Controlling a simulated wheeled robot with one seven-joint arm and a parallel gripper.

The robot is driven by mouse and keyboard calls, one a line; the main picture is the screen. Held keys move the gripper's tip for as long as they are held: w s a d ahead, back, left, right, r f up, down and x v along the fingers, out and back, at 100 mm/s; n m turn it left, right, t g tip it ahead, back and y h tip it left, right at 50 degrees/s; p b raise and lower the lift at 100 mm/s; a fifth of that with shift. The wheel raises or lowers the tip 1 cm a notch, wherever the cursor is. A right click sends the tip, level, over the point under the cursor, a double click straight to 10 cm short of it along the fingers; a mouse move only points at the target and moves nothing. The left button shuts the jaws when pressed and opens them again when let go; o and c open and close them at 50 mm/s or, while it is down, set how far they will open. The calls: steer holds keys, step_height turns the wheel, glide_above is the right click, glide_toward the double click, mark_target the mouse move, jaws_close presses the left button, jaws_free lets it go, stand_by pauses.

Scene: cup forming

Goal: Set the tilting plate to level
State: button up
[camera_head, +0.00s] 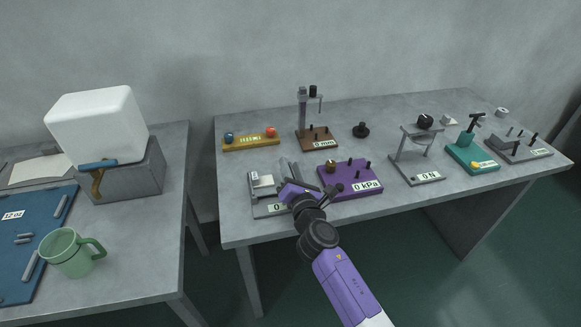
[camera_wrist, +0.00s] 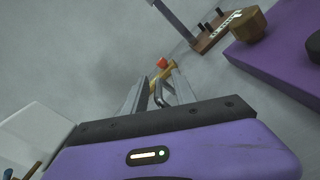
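A grey device (camera_head: 262,190) with a "0" label stands at the near left of the right table. It may be the tilting plate, but my gripper and arm hide much of it, so I cannot tell its tilt. My gripper (camera_head: 285,165) is over its right side with the fingers pointing toward the back of the table. In the wrist view my gripper (camera_wrist: 158,90) has its two grey fingers apart. A thin dark curved piece (camera_wrist: 159,94) shows between them. I cannot tell whether either finger touches it.
A purple "0 kPa" device (camera_head: 365,190) stands close to the right of my gripper. Behind are a yellow bar (camera_head: 250,144) with blue and red balls and a brown-based "0 mm" stand (camera_head: 317,141). A "0 N" stand (camera_head: 417,175) is farther right. A green mug (camera_head: 72,258) is on the left table.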

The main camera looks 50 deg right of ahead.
steer(key=v, duration=0.7)
steer(key=shift+s+a+b, duration=0.15)
steer(key=shift+b, duration=0.2)
